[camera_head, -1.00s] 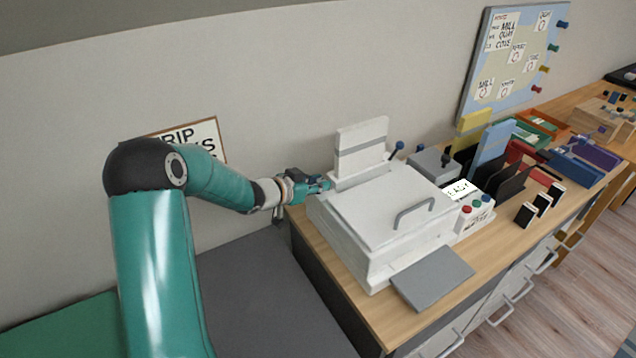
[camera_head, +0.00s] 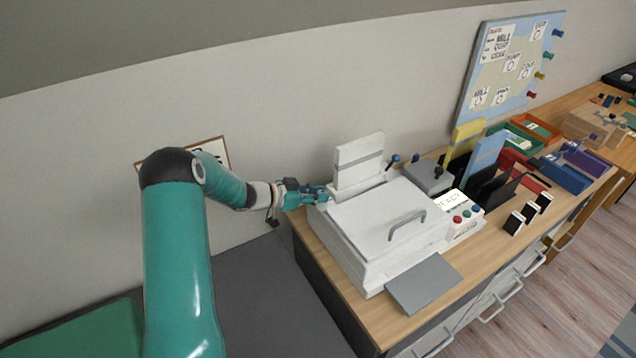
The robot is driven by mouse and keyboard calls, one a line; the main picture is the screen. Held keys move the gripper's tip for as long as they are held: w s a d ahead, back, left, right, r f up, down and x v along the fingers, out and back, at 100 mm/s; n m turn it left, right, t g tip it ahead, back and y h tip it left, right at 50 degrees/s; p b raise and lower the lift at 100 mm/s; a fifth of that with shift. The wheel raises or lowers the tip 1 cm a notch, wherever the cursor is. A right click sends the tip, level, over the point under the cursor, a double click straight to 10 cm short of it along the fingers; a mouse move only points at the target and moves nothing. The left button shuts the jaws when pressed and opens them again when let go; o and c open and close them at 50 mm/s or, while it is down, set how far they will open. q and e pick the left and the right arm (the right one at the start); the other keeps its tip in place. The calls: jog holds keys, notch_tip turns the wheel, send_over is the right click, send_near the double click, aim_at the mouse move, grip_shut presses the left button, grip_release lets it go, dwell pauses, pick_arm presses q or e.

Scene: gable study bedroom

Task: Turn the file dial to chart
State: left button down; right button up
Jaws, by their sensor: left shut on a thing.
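A white printer-like machine (camera_head: 375,225) with a grey handle on its lid stands on the wooden desk. My left gripper (camera_head: 318,195) is at the machine's rear left corner, low beside its upright paper feeder (camera_head: 359,160). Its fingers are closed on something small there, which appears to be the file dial. The fingers hide it, so its marks and setting cannot be read. The machine's small screen (camera_head: 449,201) shows text like "READY", above red, blue and green buttons. My right gripper is out of view.
A grey flat pad (camera_head: 424,283) lies in front of the machine. Blue-knobbed levers (camera_head: 394,160) and a grey box (camera_head: 428,176) stand behind it. Black file holders (camera_head: 490,188) and small black blocks (camera_head: 515,222) are to the right. The wall is close behind.

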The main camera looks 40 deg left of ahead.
pick_arm(q)
jog(key=shift+a+r+m+h+p, duration=0.15)
jog(key=shift+a+m+h+p, duration=0.05)
jog(key=shift+m+h+p, duration=0.35)
jog(key=shift+m+g+h, duration=0.6)
jog(key=shift+m+h, duration=0.05)
jog(key=shift+h, duration=0.1)
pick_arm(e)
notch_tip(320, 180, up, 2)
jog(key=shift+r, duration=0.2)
pick_arm(q)
jog(key=c, duration=1)
grip_release()
notch_tip(320, 180, up, 10)
jog(key=shift+w+f, duration=0.1)
jog(key=shift+f, duration=0.05)
